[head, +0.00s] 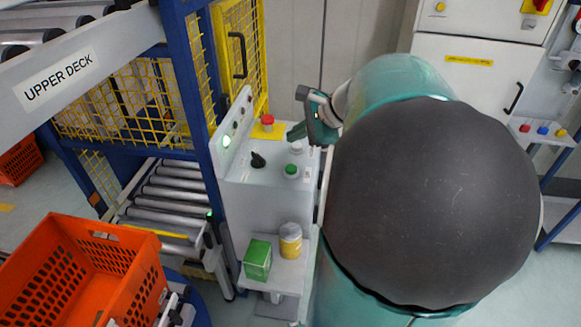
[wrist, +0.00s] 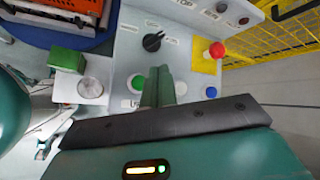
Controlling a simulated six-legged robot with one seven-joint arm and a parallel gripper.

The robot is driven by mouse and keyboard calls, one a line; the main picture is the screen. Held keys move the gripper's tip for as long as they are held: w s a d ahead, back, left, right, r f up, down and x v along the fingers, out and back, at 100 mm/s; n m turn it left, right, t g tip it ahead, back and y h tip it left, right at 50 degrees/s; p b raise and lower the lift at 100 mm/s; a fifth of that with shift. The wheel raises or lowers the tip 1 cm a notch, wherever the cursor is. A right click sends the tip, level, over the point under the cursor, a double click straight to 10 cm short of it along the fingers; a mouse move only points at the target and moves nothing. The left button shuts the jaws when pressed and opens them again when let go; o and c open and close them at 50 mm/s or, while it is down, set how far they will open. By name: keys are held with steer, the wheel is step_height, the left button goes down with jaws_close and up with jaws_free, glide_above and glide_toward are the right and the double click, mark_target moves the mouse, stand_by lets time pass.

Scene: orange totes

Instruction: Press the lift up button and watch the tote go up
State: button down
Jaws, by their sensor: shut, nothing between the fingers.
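The grey control console (head: 255,190) stands right of the blue lift frame. It carries a green button (head: 291,170), a pale button (head: 296,146), a black rotary switch (head: 257,160) and a red mushroom button (head: 267,122) on yellow. The wrist view also shows a blue button (wrist: 211,92). I cannot read which button is lift up. My gripper (head: 292,133) is shut and empty, over the console's right side. In the wrist view its fingertips (wrist: 157,72) lie between two buttons; contact cannot be told. An orange tote (head: 150,275) stands at front left, looking empty.
A roller conveyor (head: 172,192) lies inside the lift, below the "UPPER DECK" beam (head: 75,75). A green box (head: 257,259) and a yellow-and-white tub (head: 290,241) sit on a low shelf. Yellow mesh (head: 239,45) stands behind the console.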

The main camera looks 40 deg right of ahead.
mark_target(296, 169)
steer(key=shift+a+f, duration=0.1)
steer(key=shift+f, duration=3.2)
steer(key=shift+f, duration=0.1)
steer(key=shift+f, duration=0.3)
